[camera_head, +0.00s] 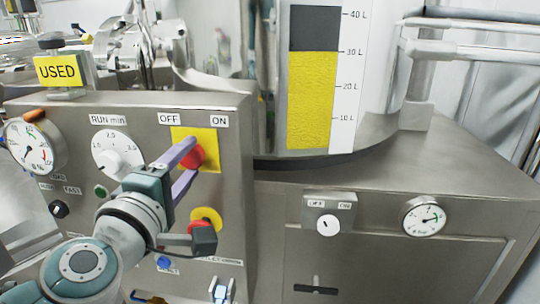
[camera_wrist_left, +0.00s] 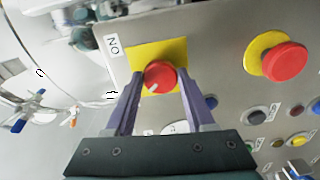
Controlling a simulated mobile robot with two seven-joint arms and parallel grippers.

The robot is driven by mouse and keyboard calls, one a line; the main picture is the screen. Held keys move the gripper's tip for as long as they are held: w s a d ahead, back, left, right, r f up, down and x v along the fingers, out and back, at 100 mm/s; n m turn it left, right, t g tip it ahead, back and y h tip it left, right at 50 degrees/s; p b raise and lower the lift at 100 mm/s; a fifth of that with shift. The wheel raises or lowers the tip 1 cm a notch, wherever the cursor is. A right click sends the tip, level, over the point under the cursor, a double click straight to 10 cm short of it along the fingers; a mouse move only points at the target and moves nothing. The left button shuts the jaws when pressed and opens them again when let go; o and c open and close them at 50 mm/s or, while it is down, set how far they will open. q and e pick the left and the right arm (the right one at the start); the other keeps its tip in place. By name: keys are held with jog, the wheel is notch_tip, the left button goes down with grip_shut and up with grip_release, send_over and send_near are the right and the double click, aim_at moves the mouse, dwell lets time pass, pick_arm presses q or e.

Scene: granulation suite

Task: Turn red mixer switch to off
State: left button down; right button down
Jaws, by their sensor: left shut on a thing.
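The red mixer switch (camera_head: 197,157) is a round knob on a yellow square plate (camera_head: 208,138) on the steel panel, below the OFF label (camera_head: 169,119) and the ON label (camera_head: 219,121). My left gripper (camera_head: 188,161) is shut on the switch, one purple finger on each side of it. In the left wrist view the switch (camera_wrist_left: 162,72) sits between the fingertips of the gripper (camera_wrist_left: 159,80). A pale mark shows at the knob's lower left, on the side away from the ON label (camera_wrist_left: 113,45). My right gripper is not in view.
A red button on a yellow disc (camera_head: 207,217) sits below the switch, close to my left wrist. A white dial (camera_head: 117,160) and a gauge (camera_head: 31,147) are to the left. A second OFF/ON switch (camera_head: 328,225) is on the lower right panel, near another gauge (camera_head: 425,216).

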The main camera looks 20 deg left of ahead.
pick_arm(q)
jog(key=shift+n, duration=0.6)
jog(key=shift+c, duration=1.3)
grip_release()
jog(key=shift+s, duration=0.1)
jog(key=b+v, duration=0.1)
jog(key=v, duration=0.8)
jog(key=shift+s+b, duration=0.35)
jog(key=shift+s, duration=0.05)
jog(key=shift+d, duration=0.15)
